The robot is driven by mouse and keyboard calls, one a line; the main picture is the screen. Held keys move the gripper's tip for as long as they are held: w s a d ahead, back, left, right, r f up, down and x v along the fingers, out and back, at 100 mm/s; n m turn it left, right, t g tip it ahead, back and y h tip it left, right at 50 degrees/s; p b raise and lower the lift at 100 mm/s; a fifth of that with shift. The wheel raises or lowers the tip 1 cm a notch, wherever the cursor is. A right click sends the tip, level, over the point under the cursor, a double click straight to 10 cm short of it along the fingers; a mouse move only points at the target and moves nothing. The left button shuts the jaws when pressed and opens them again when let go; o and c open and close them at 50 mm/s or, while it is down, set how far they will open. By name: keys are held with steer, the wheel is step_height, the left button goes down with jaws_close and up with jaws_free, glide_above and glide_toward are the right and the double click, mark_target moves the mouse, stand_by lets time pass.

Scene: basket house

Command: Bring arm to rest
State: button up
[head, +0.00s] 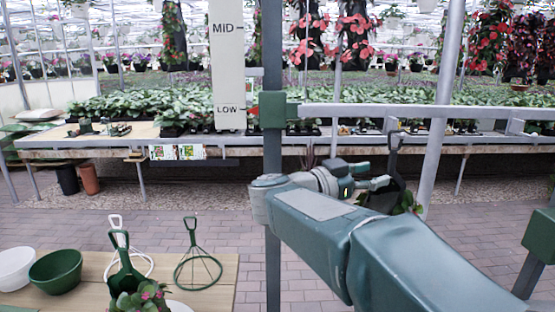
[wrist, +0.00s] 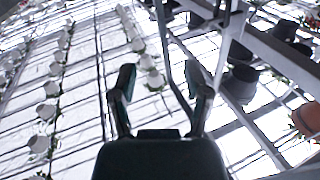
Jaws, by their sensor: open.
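A dark hanging basket (head: 394,185) with a hooked hanger hangs from the rail just beyond the fingers. Part of it is hidden by my arm, and I cannot tell whether the fingers touch it. Green leaves show at its lower right.
A wooden table (head: 210,270) at lower left holds a white bowl (head: 15,268), a green bowl (head: 56,271), wire hangers (head: 197,262) and a potted plant. A post with a LOW/MID scale (head: 227,60) stands ahead. Brick floor lies open beyond.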

step_height(320, 180, up, 4)
steer(key=w+a+n+t+y, duration=0.2)
steer(key=n+t+y, duration=0.65)
steer(key=t, duration=0.25)
steer(key=s+a+f+n+y, duration=0.4)
steer(key=a+f+n+y, duration=0.15)
steer(key=y, duration=0.35)
steer(key=s+d+f+g, duration=0.3)
steer(key=s+f+g, duration=0.3)
steer(key=s+f, duration=0.4)
steer(key=s+d+f+g, duration=0.3)
steer(key=s+f+g, duration=0.3)
steer(key=s+f, duration=0.4)
steer(key=shift+s+f+n, duration=0.2)
steer(key=shift+s+n, duration=0.2)
steer(key=shift+s, duration=0.55)
steer(key=shift+a, duration=0.1)
